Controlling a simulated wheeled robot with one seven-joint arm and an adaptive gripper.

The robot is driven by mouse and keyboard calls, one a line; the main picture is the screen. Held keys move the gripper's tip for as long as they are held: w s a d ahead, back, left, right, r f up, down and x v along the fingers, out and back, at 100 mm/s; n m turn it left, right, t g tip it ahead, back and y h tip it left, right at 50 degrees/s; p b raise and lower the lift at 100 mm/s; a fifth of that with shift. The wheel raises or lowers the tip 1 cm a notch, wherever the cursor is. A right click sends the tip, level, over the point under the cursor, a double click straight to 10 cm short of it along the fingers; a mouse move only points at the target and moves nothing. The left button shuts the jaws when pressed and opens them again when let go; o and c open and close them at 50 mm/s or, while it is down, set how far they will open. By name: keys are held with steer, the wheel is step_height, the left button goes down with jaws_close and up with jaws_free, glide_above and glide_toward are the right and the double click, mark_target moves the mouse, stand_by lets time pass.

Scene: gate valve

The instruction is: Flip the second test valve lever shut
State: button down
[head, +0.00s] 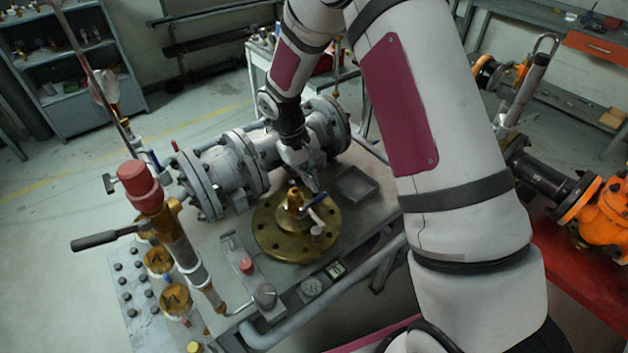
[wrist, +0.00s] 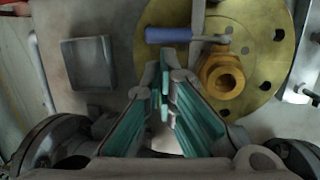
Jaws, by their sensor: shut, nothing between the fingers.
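A round brass flange (head: 268,232) with bolt holes lies on the bench top, with a brass fitting (head: 293,199) standing at its centre. A small blue-handled lever (head: 316,199) sits beside the fitting. In the wrist view the blue handle (wrist: 170,35) lies crosswise over the flange (wrist: 262,30), just beyond my fingertips, and the open brass outlet (wrist: 222,76) is to their right. I cannot tell which lever counts as the second. My gripper (head: 314,186) is above the flange's far edge; in the wrist view its teal-padded fingers (wrist: 165,88) are shut and empty.
A grey flanged pipe (head: 215,178) runs behind the flange. A square grey tray (head: 354,185) lies to its right. A red-capped brass column (head: 140,187) with a black handle stands at left. A gauge (head: 312,286) and a red knob (head: 246,265) are at the front.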

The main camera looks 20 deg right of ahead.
steer(key=shift+s+f, duration=0.1)
steer(key=shift+f, duration=0.05)
steer(key=shift+s+d+f+y+b, duration=0.1)
steer(key=shift+d+f+y+b, duration=0.2)
steer(key=shift+f, duration=0.15)
steer(key=shift+s+d+f+y+b, duration=0.1)
steer(key=shift+d+f+y+b, duration=0.15)
steer(key=shift+f, duration=0.2)
steer(key=shift+r, duration=0.1)
steer(key=shift+v, duration=0.85)
